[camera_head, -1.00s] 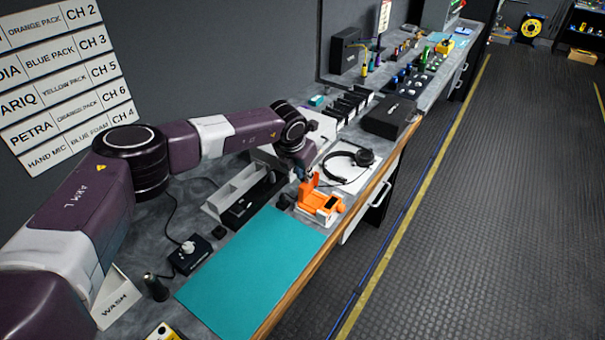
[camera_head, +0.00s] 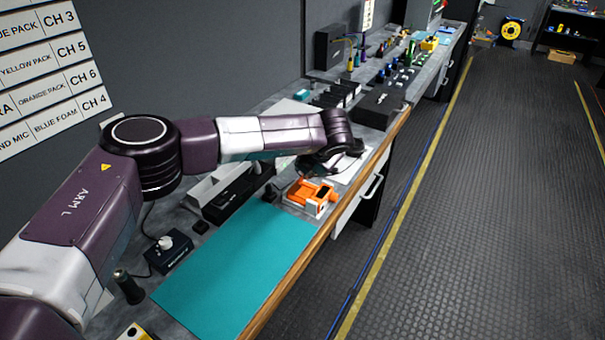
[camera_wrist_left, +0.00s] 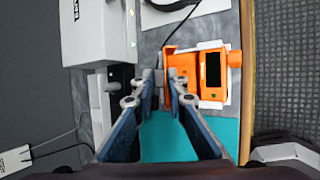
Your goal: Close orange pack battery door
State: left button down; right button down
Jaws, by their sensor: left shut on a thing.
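The orange pack (camera_head: 314,192) sits on a white base near the bench's front edge, just beyond the teal mat. In the left wrist view the pack (camera_wrist_left: 208,97) shows a dark window and an orange knob on its right side. Its orange battery door (camera_wrist_left: 182,64) lies along the left side and looks low, but I cannot tell whether it is fully closed. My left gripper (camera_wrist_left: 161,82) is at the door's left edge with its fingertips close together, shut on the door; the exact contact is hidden. In the head view my left arm covers part of the pack's far side.
The teal mat (camera_head: 235,262) is clear in front of the pack. A black box in a white holder (camera_head: 228,195) stands to its left. A larger black case (camera_head: 378,108) lies farther back. The wooden bench edge (camera_head: 300,265) runs close on the right, with open floor beyond.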

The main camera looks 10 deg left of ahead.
pick_arm(q)
jog(key=shift+s+d+f, duration=0.15)
jog(key=shift+f, duration=0.15)
jog(key=c, duration=2.2)
grip_release()
jog(key=shift+c, duration=0.2)
jog(key=shift+o, duration=1.3)
jog(key=shift+r, duration=0.1)
jog(key=v, duration=1.2)
